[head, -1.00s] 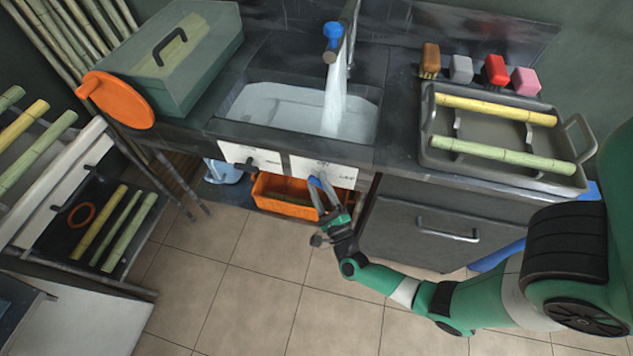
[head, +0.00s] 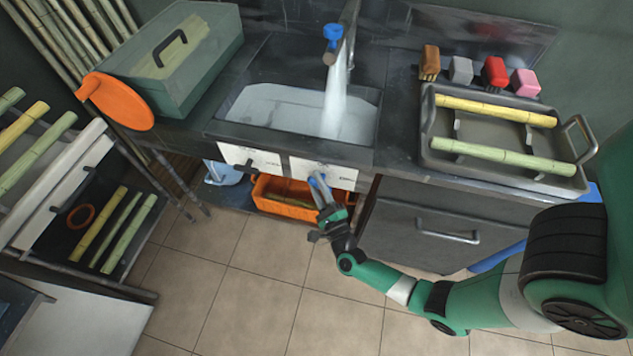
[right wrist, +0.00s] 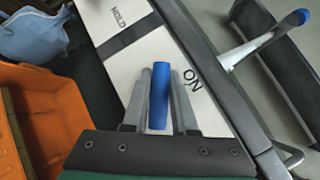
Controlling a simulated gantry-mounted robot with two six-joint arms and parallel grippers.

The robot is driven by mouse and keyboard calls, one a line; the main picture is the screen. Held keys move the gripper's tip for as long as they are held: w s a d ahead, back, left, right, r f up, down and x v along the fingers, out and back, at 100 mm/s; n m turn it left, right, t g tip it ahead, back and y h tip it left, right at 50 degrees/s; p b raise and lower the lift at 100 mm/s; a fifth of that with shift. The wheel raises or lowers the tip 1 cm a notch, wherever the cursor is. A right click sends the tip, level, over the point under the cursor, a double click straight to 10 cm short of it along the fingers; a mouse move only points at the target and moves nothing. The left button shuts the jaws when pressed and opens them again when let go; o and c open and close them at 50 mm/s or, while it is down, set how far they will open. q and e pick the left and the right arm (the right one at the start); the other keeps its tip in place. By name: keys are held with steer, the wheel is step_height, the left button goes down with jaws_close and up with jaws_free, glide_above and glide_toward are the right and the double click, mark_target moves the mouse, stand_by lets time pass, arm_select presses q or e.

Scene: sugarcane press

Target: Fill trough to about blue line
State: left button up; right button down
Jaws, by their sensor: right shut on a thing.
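The trough (head: 232,130) is a basin sunk in the dark counter, with pale water (head: 285,118) in it. A stream pours into it from the tap (head: 340,55), which has a blue knob (head: 333,32). I cannot make out a blue line on its walls. My right gripper (head: 322,188) is at the white front panel (head: 345,172) below the trough. It is shut on a blue handle (right wrist: 158,95), beside the printed word ON in the right wrist view. My left gripper is not in view.
An orange crate (head: 285,210) sits under the counter beside my right gripper. A grey tray (head: 432,150) with cane pieces and several coloured brushes are on the counter at right. A green box (head: 205,75) and orange disc (head: 125,105) are at left. The tiled floor is clear.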

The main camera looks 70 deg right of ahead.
steer(key=n+p, duration=0.1)
steer(key=p, duration=0.1)
steer(key=n+g+y+p, duration=0.1)
steer(key=p, duration=0.2)
steer(key=n+y+p, duration=0.1)
steer(key=p, duration=0.1)
steer(key=shift+w+r+n+g+p, duration=0.1)
steer(key=shift+r+n+g+p, duration=0.15)
steer(key=shift+n+g+p, duration=0.1)
steer(key=shift+f+n+y, duration=0.25)
steer(key=shift+f+y, duration=0.15)
steer(key=c, duration=0.7)
jaws_free()
steer(key=shift+a, duration=0.1)
